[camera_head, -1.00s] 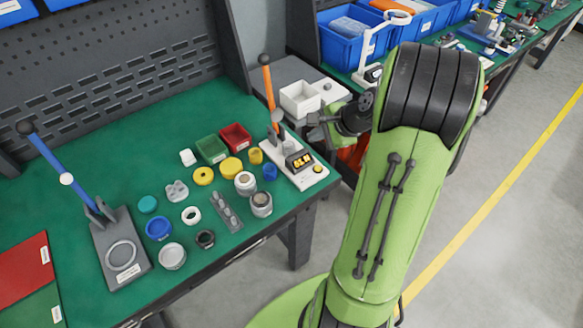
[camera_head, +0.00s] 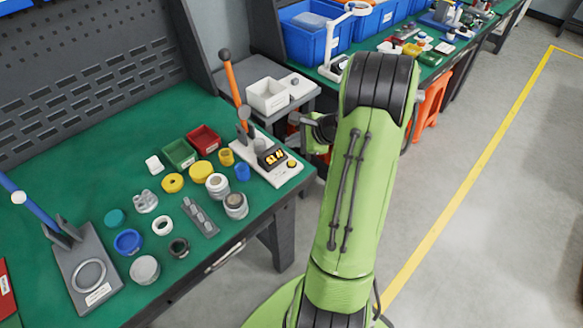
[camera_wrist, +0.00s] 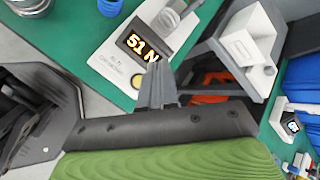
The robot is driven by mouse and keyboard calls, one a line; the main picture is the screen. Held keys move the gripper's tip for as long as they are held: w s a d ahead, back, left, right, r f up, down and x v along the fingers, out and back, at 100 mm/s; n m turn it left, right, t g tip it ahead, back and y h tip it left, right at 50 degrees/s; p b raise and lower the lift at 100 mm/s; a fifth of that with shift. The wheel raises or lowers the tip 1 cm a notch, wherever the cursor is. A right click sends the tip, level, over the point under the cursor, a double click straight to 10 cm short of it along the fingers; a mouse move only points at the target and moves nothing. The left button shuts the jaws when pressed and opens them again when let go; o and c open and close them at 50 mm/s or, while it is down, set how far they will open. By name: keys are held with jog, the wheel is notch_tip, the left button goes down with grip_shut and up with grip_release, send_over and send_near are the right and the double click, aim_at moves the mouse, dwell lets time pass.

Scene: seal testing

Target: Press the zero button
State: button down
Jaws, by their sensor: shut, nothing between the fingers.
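The press tester (camera_head: 271,168) stands at the green bench's right corner, a white base with an orange lever (camera_head: 234,88). Its lit display (camera_head: 272,156) seems to read 51 N; it also shows in the wrist view (camera_wrist: 143,42). No zero label is readable. My gripper (camera_wrist: 157,68) is shut and empty, its fingers just right of the button in that view. I cannot tell whether they touch. In the head view it is largely hidden behind my arm.
A white bin (camera_head: 267,97) stands on a grey side table behind the tester. Left of the tester are red (camera_head: 204,139) and green (camera_head: 180,153) bins and several caps and rings. A blue-levered press (camera_head: 88,272) stands further left. Open floor lies right.

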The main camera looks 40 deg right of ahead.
notch_tip(320, 180, down, 5)
jog(key=b, duration=0.3)
jog(key=shift+f, duration=0.15)
dwell(1.6)
jog(key=shift+f, duration=0.4)
jog(key=shift+f+b, duration=0.35)
jog(key=shift+f, duration=0.05)
dwell(0.4)
jog(key=shift+r, duration=0.1)
jog(key=shift+r+p, duration=0.75)
jog(key=shift+p, duration=0.1)
notch_tip(320, 180, up, 5)
jog(key=p, duration=0.5)
jog(key=shift+r, duration=0.15)
